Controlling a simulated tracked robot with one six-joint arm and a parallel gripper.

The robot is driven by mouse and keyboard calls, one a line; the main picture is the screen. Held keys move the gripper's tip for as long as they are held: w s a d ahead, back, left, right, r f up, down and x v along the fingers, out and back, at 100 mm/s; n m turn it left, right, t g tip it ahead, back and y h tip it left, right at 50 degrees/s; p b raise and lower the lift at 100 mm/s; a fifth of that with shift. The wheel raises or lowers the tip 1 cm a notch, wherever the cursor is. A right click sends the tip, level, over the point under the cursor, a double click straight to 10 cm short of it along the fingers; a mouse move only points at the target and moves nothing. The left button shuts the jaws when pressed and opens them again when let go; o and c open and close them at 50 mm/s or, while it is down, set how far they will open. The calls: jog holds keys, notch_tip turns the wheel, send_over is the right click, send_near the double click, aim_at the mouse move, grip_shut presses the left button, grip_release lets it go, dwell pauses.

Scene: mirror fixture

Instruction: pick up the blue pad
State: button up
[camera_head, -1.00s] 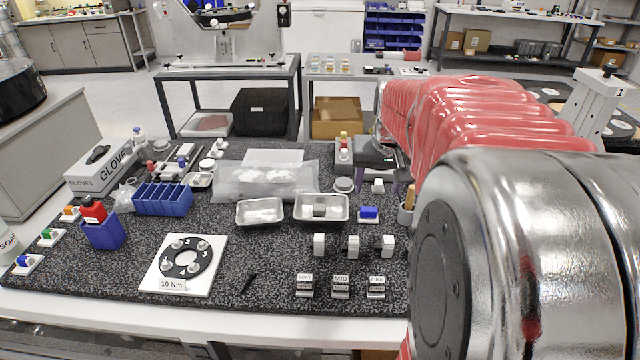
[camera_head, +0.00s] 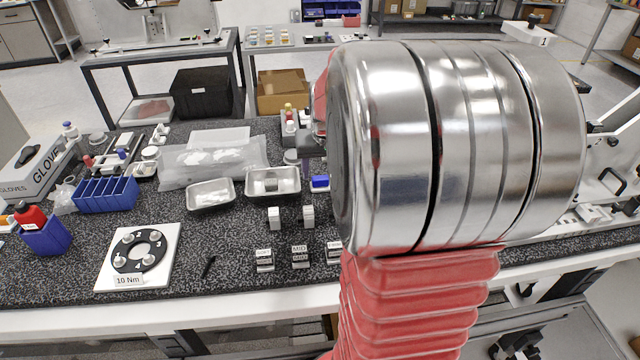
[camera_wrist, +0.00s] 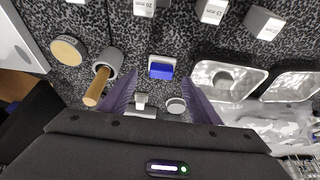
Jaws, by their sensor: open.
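The blue pad (camera_head: 320,182) is a small blue block with a white part, on the speckled dark bench to the right of the two metal trays. In the wrist view the blue pad (camera_wrist: 161,71) lies ahead of and between my two purple fingertips. My gripper (camera_wrist: 160,82) is open, with nothing held between its fingers. In the head view my arm hides most of the gripper, and only a bit of it shows behind the pad. The gap in height between fingers and pad is hard to tell.
Metal trays (camera_head: 211,194) (camera_wrist: 223,81) lie beside the pad. A cup with a wooden handle (camera_wrist: 98,86) stands to its left in the wrist view. White labelled blocks (camera_head: 274,217) stand in front. A blue bin (camera_head: 105,193) and a ring plate (camera_head: 140,256) are farther left.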

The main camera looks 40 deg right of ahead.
aim_at(321, 178)
jog(key=shift+x, duration=2.55)
jog(key=shift+w, duration=0.15)
jog(key=c, duration=1)
jog(key=shift+r, duration=0.1)
notch_tip(321, 178, up, 10)
jog(key=shift+f, duration=0.1)
